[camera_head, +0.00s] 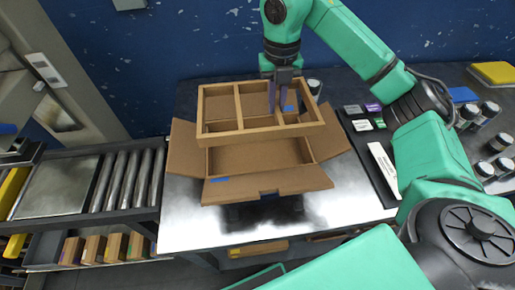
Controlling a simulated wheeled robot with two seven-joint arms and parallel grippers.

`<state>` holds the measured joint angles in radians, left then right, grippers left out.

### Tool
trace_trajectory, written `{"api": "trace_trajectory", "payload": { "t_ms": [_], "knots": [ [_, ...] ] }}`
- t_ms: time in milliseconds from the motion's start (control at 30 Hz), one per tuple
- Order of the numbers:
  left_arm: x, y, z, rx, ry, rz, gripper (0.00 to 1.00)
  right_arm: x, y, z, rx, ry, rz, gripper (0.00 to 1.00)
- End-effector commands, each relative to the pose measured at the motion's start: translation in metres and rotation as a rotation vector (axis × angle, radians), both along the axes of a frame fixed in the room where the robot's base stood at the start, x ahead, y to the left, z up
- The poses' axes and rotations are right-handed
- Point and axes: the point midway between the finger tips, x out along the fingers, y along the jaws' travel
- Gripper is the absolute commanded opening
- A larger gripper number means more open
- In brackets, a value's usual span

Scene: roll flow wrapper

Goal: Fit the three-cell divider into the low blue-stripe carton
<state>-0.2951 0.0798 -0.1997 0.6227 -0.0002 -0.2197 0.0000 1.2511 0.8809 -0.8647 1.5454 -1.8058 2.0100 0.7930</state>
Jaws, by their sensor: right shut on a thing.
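The tan cardboard divider (225,136), a frame with inner walls, is in the head view over the low carton (268,188). My right gripper (278,108) points down into the divider and is shut on one of its walls. The divider looks slightly tilted and sits at or above the carton's rim; I cannot tell whether they touch. The carton stands on the metal table with its flaps spread outward, and blue marks show on its front flap. The divider hides the carton's back part. My left gripper is not in view.
A roller conveyor (125,180) adjoins the table (330,205) on the left. A dark mat (362,150) with small cards and a white strip lies right of the carton. A dark-bodied jar (314,90) stands behind it. Several jars (489,112) stand far right. The table front is clear.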

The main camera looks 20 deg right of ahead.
Motion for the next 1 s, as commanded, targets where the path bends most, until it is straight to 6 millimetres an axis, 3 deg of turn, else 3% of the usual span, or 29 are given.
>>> {"api": "trace_trajectory", "payload": {
  "t_ms": [233,600,833,1000],
  "knots": [
    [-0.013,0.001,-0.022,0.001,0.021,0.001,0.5,-0.001,0.001,-0.059,0.002,0.006,0.001,0.0],
    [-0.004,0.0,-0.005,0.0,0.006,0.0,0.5,-0.002,0.0,-0.129,-0.001,0.005,0.0,0.0],
    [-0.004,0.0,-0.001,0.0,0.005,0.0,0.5,-0.001,0.0,-0.157,0.0,0.003,0.0,0.0],
    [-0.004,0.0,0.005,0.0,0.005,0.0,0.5,-0.002,0.0,-0.188,0.001,0.004,0.0,0.0]
  ]
}}
